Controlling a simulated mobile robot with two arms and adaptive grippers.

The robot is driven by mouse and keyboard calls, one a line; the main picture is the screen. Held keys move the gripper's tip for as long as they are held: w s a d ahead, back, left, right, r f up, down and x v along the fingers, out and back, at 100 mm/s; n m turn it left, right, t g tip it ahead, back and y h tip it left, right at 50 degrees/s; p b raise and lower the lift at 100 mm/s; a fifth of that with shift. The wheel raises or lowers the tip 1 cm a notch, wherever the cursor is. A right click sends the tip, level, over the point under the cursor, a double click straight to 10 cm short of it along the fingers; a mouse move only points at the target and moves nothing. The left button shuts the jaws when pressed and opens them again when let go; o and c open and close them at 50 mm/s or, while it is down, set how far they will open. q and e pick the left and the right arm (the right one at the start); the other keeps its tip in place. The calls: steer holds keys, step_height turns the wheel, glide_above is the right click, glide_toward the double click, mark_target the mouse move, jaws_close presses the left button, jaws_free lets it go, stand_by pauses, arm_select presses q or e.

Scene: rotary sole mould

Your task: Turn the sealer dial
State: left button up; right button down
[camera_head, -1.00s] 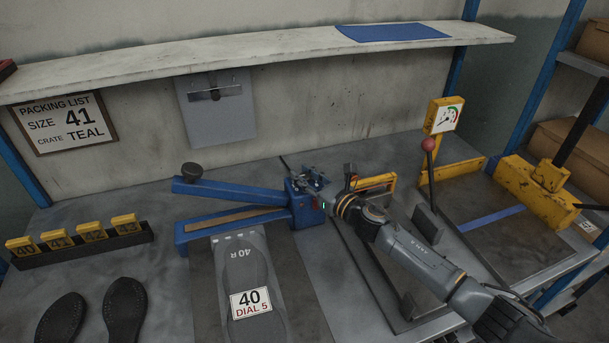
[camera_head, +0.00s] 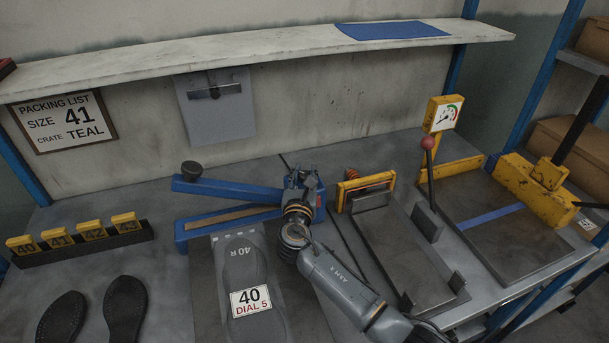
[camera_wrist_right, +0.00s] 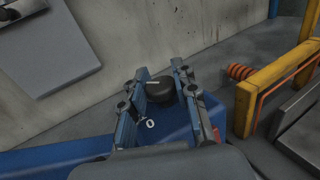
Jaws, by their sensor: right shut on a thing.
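The blue sealer (camera_head: 228,191) stands on the bench, its long arm and base bar reaching left. Its dial is a dark round knob (camera_wrist_right: 161,89) on top of the blue housing at the right end, with a white mark on it and a white 0 beside it. My right gripper (camera_head: 304,180) is over this housing; in the wrist view my right gripper (camera_wrist_right: 160,92) has a finger on each side of the dial and is shut on it. In the head view the dial is hidden by the gripper. My left gripper is not in view.
A mould plate marked 40 R with a card (camera_head: 251,300) reading "40 DIAL 5" lies in front of the sealer. A packing list (camera_head: 65,121) reads size 41, crate teal. Right are a yellow frame (camera_head: 367,184), a grey tray (camera_head: 405,255) and a red-knobbed lever (camera_head: 429,160).

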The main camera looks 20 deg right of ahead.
mark_target(304, 173)
steer(key=shift+f+m+g+h+b, duration=0.1)
steer(key=shift+m+g+h+b, duration=0.55)
steer(key=shift+m+h, duration=0.65)
steer(key=shift+g+h, duration=0.35)
steer(key=shift+h, duration=0.15)
steer(key=c, duration=1)
jaws_free()
step_height(304, 173, up, 10)
steer(key=shift+r, duration=0.1)
